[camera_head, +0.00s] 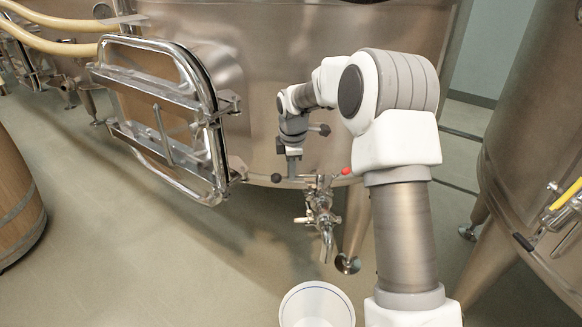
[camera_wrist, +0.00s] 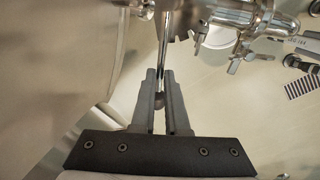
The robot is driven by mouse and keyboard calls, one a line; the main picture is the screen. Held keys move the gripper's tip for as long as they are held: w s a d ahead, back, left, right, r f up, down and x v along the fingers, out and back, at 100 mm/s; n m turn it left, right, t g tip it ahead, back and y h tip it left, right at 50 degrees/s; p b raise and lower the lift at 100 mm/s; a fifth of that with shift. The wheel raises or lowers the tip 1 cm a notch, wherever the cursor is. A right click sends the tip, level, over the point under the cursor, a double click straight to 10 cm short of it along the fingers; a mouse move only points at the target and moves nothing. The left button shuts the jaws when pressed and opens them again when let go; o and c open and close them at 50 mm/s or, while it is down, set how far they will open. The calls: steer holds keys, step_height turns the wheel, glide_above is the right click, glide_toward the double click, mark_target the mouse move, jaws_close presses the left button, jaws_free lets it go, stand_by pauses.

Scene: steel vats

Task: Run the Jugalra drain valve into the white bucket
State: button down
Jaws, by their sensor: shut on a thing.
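The steel drain valve (camera_head: 322,212) sits low on the front of the large vat, with its spout pointing down. A lever with a black ball end (camera_head: 276,178) sticks out to its left, and a red knob (camera_head: 346,171) shows at its right. My gripper (camera_head: 293,172) is at the lever, near the black ball. In the wrist view, my gripper (camera_wrist: 160,95) is shut on the lever (camera_wrist: 163,45), its dark end between the fingers. The white bucket (camera_head: 316,291) stands on the floor below and in front of the spout, partly cut off. No flow shows. No name label is readable.
The vat's open hatch door (camera_head: 165,120) juts out to the left of the valve. A vat leg (camera_head: 353,230) stands just right of the valve. A wooden barrel (camera_head: 15,200) is at far left, another steel vat (camera_head: 535,130) at right. The floor between is clear.

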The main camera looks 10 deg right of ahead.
steer(key=shift+s+n+p, duration=0.5)
steer(key=shift+n, duration=0.1)
steer(key=c, duration=0.9)
jaws_free()
steer(key=s+r+p, duration=0.1)
steer(key=r, duration=0.4)
steer(key=s+r+p, duration=0.1)
steer(key=r+p, duration=0.1)
steer(key=r, duration=0.4)
steer(key=s+r+p, duration=0.1)
steer(key=r, duration=0.5)
steer(key=shift+s+d+p, duration=0.15)
steer(key=shift+s+p, duration=0.05)
steer(key=shift+p, duration=0.15)
